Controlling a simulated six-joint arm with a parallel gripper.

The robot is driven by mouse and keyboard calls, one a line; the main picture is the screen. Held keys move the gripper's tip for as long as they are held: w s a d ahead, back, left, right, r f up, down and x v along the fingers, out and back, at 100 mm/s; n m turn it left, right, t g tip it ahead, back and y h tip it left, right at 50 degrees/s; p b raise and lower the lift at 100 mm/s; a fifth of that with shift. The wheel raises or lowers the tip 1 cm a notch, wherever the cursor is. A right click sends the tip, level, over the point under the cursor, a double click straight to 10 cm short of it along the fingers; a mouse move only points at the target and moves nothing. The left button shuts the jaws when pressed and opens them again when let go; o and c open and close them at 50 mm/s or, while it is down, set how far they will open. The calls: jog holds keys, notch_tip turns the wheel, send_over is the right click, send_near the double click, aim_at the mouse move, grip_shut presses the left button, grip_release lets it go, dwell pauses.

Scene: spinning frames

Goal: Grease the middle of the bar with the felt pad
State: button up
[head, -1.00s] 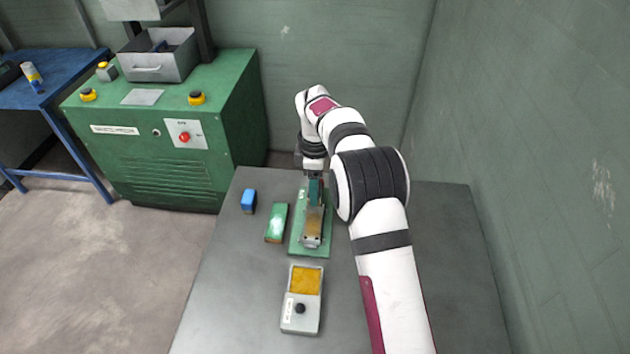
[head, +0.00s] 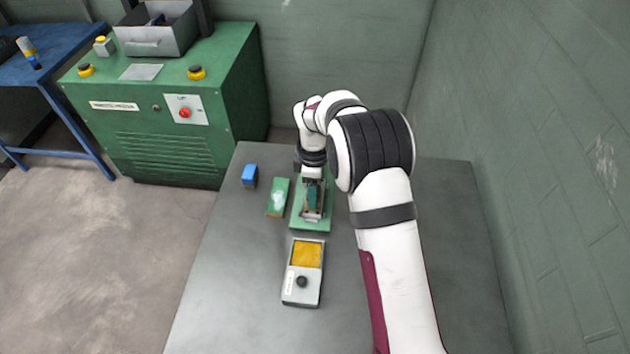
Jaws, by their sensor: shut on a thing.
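My gripper (head: 313,180) points down over the green base plate (head: 298,224) and is shut on a teal block, which I take to be the felt pad (head: 314,197). The bar (head: 312,217) lies lengthwise on the base plate, and mainly its near end shows. The teal block is over the bar and covers much of it. I cannot tell whether the pad's underside touches the bar. A grey box with a yellow-orange pad (head: 307,254) and a black knob stands in front of the base plate.
A green block with a pale patch (head: 278,197) lies left of the base plate, and a blue block (head: 250,176) further left. The front left of the table (head: 225,290) is clear. A green machine cabinet (head: 165,130) stands behind left; a wall rises on the right.

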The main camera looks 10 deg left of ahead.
jog(key=shift+s, duration=1.25)
jog(key=shift+w, duration=3.15)
jog(key=shift+w+r, duration=0.1)
jog(key=shift+w, duration=0.45)
notch_tip(320, 180, up, 8)
jog(key=shift+s, duration=0.1)
